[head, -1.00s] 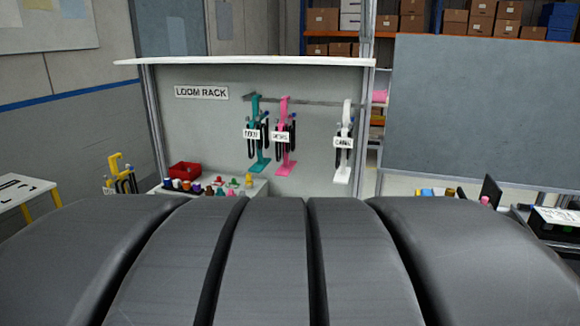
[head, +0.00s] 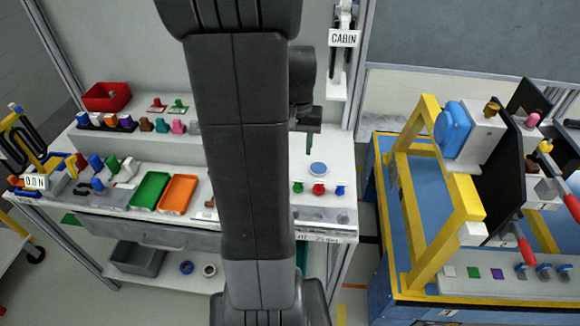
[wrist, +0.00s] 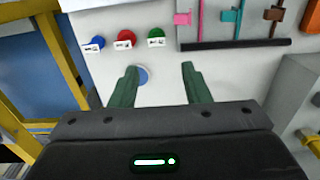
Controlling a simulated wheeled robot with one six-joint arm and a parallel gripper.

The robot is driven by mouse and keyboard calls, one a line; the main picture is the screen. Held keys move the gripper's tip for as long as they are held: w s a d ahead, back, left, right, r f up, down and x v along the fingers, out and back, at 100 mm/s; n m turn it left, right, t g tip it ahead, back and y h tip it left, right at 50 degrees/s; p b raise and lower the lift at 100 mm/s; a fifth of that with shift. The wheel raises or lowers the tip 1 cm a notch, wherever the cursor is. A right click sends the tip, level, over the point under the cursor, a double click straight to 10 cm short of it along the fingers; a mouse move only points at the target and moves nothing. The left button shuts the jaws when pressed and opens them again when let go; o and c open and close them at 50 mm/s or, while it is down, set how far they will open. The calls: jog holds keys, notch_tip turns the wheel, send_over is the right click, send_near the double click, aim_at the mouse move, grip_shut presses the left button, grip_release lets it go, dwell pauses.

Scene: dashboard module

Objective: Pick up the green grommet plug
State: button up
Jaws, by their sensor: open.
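A small green plug (head: 298,187) stands on the white bench right of my arm, in a row with a red plug (head: 319,188) and a blue plug (head: 341,190). In the wrist view the green plug (wrist: 156,34) shows upright beyond my fingertips, with a white tag. The red plug (wrist: 124,38) and blue plug (wrist: 95,42) stand to its left there. My gripper (wrist: 160,68) is open and empty, its two dark green fingers apart, with the green plug ahead of the gap and not touched. In the head view my gripper (head: 309,143) hangs over the bench.
A flat blue disc (wrist: 142,76) lies by the left finger. Green and orange trays (head: 178,193) lie left of my arm. A yellow-framed blue cart (head: 396,285) stands right.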

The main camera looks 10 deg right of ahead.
notch_tip(320, 180, down, 8)
jog(key=shift+f, duration=0.2)
jog(key=shift+w+d+f, duration=0.1)
jog(key=shift+d+f, duration=0.1)
jog(key=shift+f, duration=1.15)
jog(key=shift+w+d+f, duration=0.1)
jog(key=shift+d+f, duration=0.1)
jog(key=shift+f, duration=1.15)
jog(key=shift+c, duration=0.2)
jog(key=c, duration=0.7)
